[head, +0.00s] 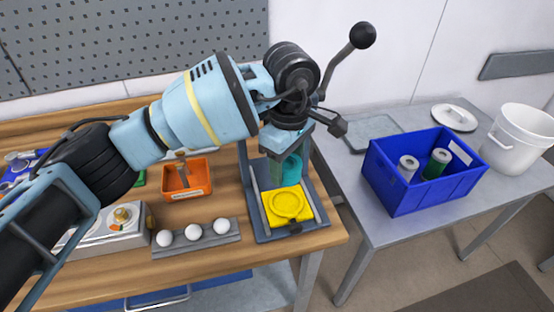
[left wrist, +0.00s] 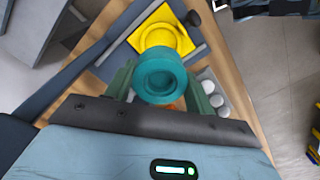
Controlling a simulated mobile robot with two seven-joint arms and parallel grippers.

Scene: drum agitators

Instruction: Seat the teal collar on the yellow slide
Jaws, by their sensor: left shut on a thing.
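The teal collar (head: 291,168) is a short round ring. It shows clearly in the left wrist view (left wrist: 160,76), between the two green fingers of my left gripper (left wrist: 159,84). My left gripper (head: 283,152) is shut on it and holds it above and behind the yellow slide in the head view. The yellow slide (head: 274,218) is a flat square plate with a raised round seat, lying in a grey-blue base. In the left wrist view the slide (left wrist: 142,18) lies beyond the collar, and the collar overlaps its near edge. My right gripper is not in view.
A lever with a black ball (head: 362,35) rises behind my wrist. A rack with white balls (head: 220,240), an orange bin (head: 203,186) and a control box (head: 90,240) stand left. A blue crate (head: 415,200) and white bucket (head: 515,150) stand on the right table.

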